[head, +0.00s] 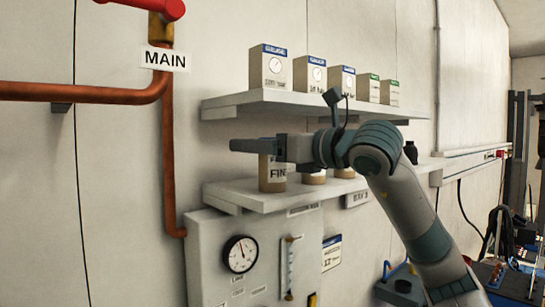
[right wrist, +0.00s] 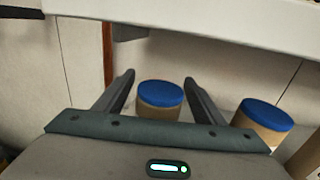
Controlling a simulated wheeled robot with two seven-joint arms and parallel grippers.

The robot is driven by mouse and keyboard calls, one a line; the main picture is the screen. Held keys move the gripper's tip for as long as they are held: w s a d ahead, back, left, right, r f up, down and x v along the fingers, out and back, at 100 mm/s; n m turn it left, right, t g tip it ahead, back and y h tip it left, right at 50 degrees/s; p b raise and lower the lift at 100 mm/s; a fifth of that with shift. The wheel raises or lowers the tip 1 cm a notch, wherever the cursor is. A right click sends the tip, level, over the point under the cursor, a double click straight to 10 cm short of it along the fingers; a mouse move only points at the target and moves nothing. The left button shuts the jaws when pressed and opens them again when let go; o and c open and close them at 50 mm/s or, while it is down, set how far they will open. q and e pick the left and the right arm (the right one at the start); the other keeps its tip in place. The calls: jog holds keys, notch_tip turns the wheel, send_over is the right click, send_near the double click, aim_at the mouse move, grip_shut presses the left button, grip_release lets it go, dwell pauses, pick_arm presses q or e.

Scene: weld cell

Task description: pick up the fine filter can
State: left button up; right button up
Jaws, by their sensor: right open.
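The fine filter can (head: 270,184) is a tan cylinder with a white label, partly readable as "FIN", on the lower wall shelf (head: 240,195). My right gripper (head: 250,146) is at the height of its top and hides part of it in the head view. In the right wrist view, a blue-lidded can (right wrist: 160,95) shows between the two open fingers of the right gripper (right wrist: 159,78), with space on both sides; its lower part is hidden by the gripper body. My left gripper is not in view.
Another blue-lidded can (right wrist: 264,115) stands just right of the fingers. The upper shelf (head: 300,104), holding several gauge boxes (head: 270,68), is close above the gripper. A copper pipe (head: 168,160) runs down the wall at left. A gauge panel (head: 215,260) is below.

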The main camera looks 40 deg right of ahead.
jog(key=shift+w+a, duration=0.1)
jog(key=shift+w, duration=0.1)
dwell(0.3)
jog(key=c, duration=1.2)
jog(key=shift+o, duration=0.2)
jog(key=shift+r, duration=0.1)
jog(key=s+r+b, duration=0.1)
jog(key=s, duration=0.1)
jog(key=s+d+r+b, duration=0.1)
jog(key=s+b, duration=0.3)
jog(key=shift+d+r, duration=0.25)
jog(key=shift+r, duration=0.15)
jog(key=b+v, duration=0.4)
jog(key=v, duration=0.8)
jog(key=shift+r, duration=0.3)
